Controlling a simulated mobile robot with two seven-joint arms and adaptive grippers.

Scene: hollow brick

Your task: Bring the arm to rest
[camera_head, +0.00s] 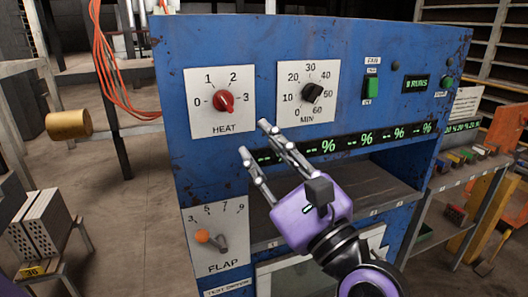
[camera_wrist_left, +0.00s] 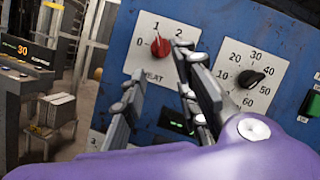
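My left gripper (camera_head: 254,139) is in front of the blue control panel (camera_head: 260,50), below the heat and minute dials. Its two grey fingers are spread apart with nothing between them. It also shows in the left wrist view (camera_wrist_left: 157,78), where one finger overlaps the heat plate's lower right. The red heat knob (camera_head: 224,102) sits on a white plate at the upper left; I cannot tell its exact setting. The black minute knob (camera_head: 312,92) is to its right. The flap lever (camera_head: 203,236) with an orange ball is below, its ball at the left. My right gripper is not in view.
A green switch (camera_head: 371,86) and a green button (camera_head: 446,83) are on the panel's right side. An open shelf (camera_head: 375,185) lies below the percent display (camera_head: 345,142). Hollow bricks (camera_head: 40,228) stand at the lower left. A bench (camera_head: 470,175) is at the right.

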